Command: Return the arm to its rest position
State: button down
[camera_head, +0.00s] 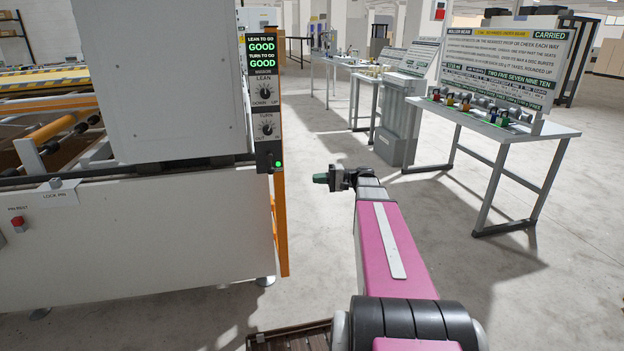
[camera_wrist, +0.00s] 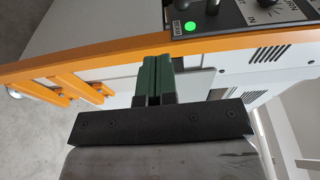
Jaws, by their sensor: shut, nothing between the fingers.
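My gripper (camera_head: 321,178) is at the end of my pink arm, stretched forward in the middle of the head view. Its green fingers point left toward the machine's control panel (camera_head: 265,105), with a gap of floor showing between. In the wrist view my gripper (camera_wrist: 158,62) has its two green fingers side by side, shut and empty. Beyond the fingertips is the panel's orange edge (camera_wrist: 105,48); I cannot tell the exact distance. The panel shows GOOD for both LEAN and TURN, with a green lamp lit at its bottom.
The large grey machine (camera_head: 140,245) fills the left side. A table (camera_head: 540,129) with a sign board (camera_head: 500,62) and small coloured parts stands at the right. More tables stand behind. The concrete floor (camera_head: 320,120) between machine and tables is clear.

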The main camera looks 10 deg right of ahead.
dwell(0.3)
jog(key=s+a+f+g+h, duration=0.2)
jog(key=s+a+f+h, duration=0.6)
jog(key=f, duration=0.4)
jog(key=s+f+n+g+h, duration=0.1)
jog(key=s+f+n+h, duration=0.1)
jog(key=s+f+h, duration=0.7)
jog(key=shift+s+d+f, duration=0.25)
jog(key=shift+s+f, duration=0.05)
jog(key=shift+s, duration=0.75)
